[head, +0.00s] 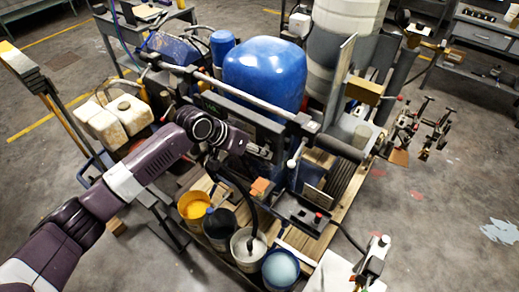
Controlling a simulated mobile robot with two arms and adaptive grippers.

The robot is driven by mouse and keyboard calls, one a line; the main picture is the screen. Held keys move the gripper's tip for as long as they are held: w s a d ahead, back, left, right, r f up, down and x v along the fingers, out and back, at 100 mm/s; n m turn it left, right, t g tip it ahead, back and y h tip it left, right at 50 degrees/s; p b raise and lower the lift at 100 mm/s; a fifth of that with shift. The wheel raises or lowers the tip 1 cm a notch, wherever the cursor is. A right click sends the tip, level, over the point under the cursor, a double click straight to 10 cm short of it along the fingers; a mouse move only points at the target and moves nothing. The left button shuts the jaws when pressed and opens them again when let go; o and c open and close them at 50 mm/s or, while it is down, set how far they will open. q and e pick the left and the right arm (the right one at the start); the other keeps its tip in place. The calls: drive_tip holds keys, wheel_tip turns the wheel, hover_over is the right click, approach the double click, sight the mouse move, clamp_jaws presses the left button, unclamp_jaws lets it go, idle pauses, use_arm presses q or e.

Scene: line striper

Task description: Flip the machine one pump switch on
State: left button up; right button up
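The line striper machine stands on a wooden pallet in the middle of the head view, with a large blue tank (264,72) on it. My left arm reaches in from the lower left. Its gripper (262,151) is at the machine's near side, just below the long grey bar and in front of the blue tank. Its fingers are dark against dark machine parts, so I cannot tell how far apart they are or whether they touch anything. A dark box with a red button (318,215) sits right of the gripper. I cannot make out which part is the pump switch. My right gripper is out of view.
Open buckets, one with yellow paint (196,209) and one with pale blue (281,268), stand in front. White jugs (116,118) are at left. A grey bar (235,93) crosses above the gripper. A workbench (487,36) is far right. The floor at right is mostly clear.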

use_arm(q)
drive_tip(key=shift+o, duration=0.2)
drive_tip(key=shift+w+r, duration=0.1)
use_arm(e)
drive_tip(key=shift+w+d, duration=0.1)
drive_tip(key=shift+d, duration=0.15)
use_arm(q)
drive_tip(key=shift+r, duration=0.1)
drive_tip(key=v, duration=1.1)
drive_tip(key=shift+s+a+r, duration=0.2)
drive_tip(key=shift+a+r, duration=0.05)
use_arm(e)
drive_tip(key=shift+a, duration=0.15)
